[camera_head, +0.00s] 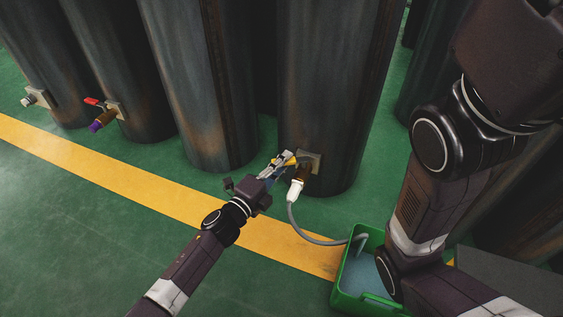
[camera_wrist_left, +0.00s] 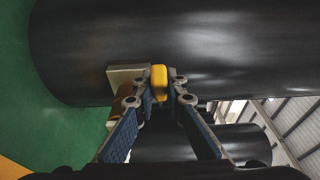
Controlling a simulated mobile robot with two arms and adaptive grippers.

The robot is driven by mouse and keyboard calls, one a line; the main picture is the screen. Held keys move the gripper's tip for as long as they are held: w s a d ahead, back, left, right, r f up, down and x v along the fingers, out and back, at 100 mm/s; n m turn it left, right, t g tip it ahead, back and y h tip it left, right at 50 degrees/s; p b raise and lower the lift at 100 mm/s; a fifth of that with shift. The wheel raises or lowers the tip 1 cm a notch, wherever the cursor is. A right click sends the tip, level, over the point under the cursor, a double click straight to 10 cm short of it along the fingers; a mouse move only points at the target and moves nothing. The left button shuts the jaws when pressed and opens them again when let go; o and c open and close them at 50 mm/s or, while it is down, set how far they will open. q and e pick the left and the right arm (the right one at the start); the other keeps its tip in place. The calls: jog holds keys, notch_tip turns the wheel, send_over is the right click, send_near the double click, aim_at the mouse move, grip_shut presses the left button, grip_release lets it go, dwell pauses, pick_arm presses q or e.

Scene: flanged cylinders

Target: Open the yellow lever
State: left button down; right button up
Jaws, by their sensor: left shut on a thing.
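The yellow lever (camera_head: 291,160) is on the brown valve (camera_head: 302,174) at the foot of a dark cylinder. In the left wrist view the yellow lever (camera_wrist_left: 158,82) sits between the fingertips. My left gripper (camera_head: 284,159) is shut on the lever; it also shows in the left wrist view (camera_wrist_left: 160,92). The valve body (camera_wrist_left: 124,102) is partly hidden behind a finger there. A white fitting (camera_head: 295,189) hangs under the valve, with a grey hose (camera_head: 312,235) running from it. My right arm is at the right of the head view, but its gripper is not seen.
The hose ends in a green bin (camera_head: 345,280) holding bluish liquid, beside my right arm. Several dark cylinders (camera_head: 205,90) stand in a row. One has a valve with a red lever (camera_head: 93,101) and a purple end. The floor left of my left arm is clear.

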pick_arm(q)
jog(key=shift+f, duration=0.1)
jog(key=c, duration=2)
grip_release()
jog(key=shift+o, duration=0.2)
jog(key=v, duration=1.2)
